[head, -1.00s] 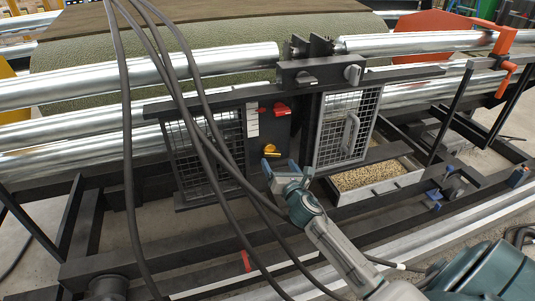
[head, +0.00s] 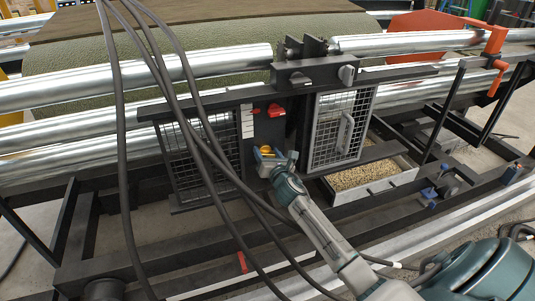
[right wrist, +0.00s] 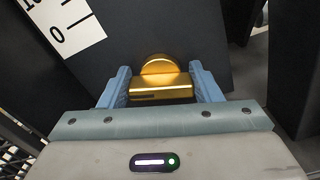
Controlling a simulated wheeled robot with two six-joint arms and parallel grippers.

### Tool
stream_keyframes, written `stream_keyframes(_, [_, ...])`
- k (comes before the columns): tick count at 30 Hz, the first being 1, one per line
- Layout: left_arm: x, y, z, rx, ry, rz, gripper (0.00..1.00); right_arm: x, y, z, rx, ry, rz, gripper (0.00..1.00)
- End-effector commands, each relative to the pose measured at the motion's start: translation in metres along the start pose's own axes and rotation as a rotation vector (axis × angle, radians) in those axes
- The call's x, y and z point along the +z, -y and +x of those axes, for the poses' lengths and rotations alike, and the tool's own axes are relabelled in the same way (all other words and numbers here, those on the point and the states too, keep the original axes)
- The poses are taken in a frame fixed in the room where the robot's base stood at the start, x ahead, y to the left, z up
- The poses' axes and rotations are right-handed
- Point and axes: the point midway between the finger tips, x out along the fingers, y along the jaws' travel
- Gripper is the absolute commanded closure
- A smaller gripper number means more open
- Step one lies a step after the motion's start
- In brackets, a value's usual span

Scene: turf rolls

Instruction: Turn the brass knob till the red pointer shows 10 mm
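The brass knob (head: 265,151) sits on a dark panel in the middle of the machine; it also shows in the right wrist view (right wrist: 160,82). My right gripper (head: 273,158) is at the knob. In the right wrist view its two blue fingers (right wrist: 162,90) stand at either end of the knob's bar, with no clear gap. The white scale (head: 247,121) is left of the panel; part of it, with a 0 mark, shows in the right wrist view (right wrist: 62,25). A small red pointer (head: 260,110) is near the scale's upper part; its reading is too small to tell. My left gripper is out of view.
A red switch (head: 277,110) is above the knob. Mesh guards (head: 340,130) flank the panel. Dark cables hang across the left part. A tray of granules (head: 400,179) is at the right, below steel rollers (head: 60,88).

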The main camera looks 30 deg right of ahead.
Motion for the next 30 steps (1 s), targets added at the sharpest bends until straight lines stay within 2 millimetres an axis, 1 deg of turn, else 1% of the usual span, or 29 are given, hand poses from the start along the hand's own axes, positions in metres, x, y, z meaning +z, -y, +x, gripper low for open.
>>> stream_keyframes(2, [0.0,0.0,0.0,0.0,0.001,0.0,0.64,0.0,0.0,0.0,0.0,0.0,0.0,0.65])
stream_keyframes(8, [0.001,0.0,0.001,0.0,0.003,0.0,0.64,0.0,0.0,0.0,0.001,0.0,0.011,0.65])
stream_keyframes(14, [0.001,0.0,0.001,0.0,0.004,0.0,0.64,0.0,0.001,0.0,0.0,0.0,0.077,0.65])
stream_keyframes(20, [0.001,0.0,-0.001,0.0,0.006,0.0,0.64,0.0,0.002,0.0,0.0,0.001,0.217,0.65])
stream_keyframes(25, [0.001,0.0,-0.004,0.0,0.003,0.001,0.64,-0.001,0.003,0.0,0.0,0.001,0.373,0.65])
stream_keyframes(30, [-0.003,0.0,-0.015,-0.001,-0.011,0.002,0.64,-0.002,0.004,0.0,0.0,0.001,0.536,0.65])
